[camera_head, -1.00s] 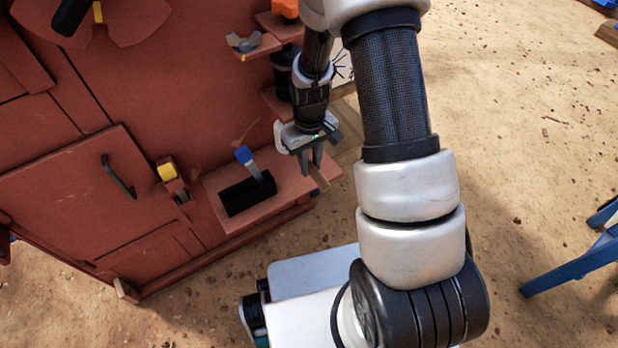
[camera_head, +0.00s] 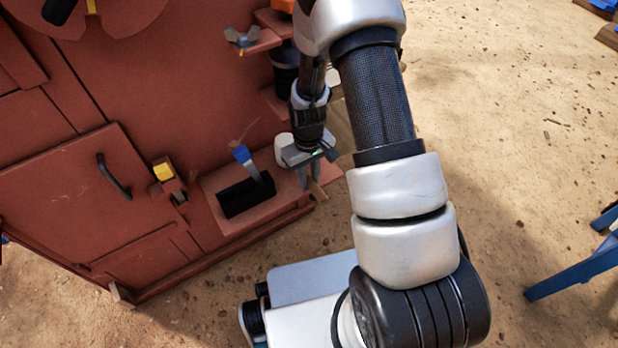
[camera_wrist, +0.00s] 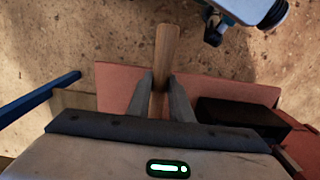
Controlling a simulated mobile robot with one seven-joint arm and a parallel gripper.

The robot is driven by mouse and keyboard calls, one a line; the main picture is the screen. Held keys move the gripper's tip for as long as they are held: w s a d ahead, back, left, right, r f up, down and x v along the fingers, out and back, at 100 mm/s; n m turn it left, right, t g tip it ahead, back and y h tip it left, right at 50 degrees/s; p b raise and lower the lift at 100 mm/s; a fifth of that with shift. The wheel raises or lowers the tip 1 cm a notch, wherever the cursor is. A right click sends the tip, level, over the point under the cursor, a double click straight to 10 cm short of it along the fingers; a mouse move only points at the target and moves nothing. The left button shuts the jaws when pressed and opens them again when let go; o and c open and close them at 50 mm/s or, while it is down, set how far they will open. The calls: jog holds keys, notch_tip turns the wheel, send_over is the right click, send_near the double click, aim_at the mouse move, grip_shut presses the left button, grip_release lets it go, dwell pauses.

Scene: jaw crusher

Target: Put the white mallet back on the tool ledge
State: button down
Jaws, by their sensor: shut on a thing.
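The white mallet's wooden handle (camera_wrist: 166,50) is between the two fingers of my gripper (camera_wrist: 162,85) in the wrist view, pointing away from the palm. In the head view, my gripper (camera_head: 311,182) is at the right end of the reddish-brown tool ledge (camera_head: 283,200), fingers pointing down. The pale mallet head (camera_head: 283,148) shows just left of the gripper body, partly hidden by it. The ledge also shows under the fingers in the wrist view (camera_wrist: 115,85). I cannot tell whether the mallet touches the ledge.
A black block (camera_head: 244,195) with a blue-tipped tool (camera_head: 242,154) sits on the ledge left of my gripper. A yellow-topped latch (camera_head: 163,172) and a door handle (camera_head: 113,176) are on the red machine further left. Open sandy ground lies right; a blue frame (camera_head: 575,272) stands there.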

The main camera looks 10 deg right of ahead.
jog(key=c, duration=1.6)
grip_release()
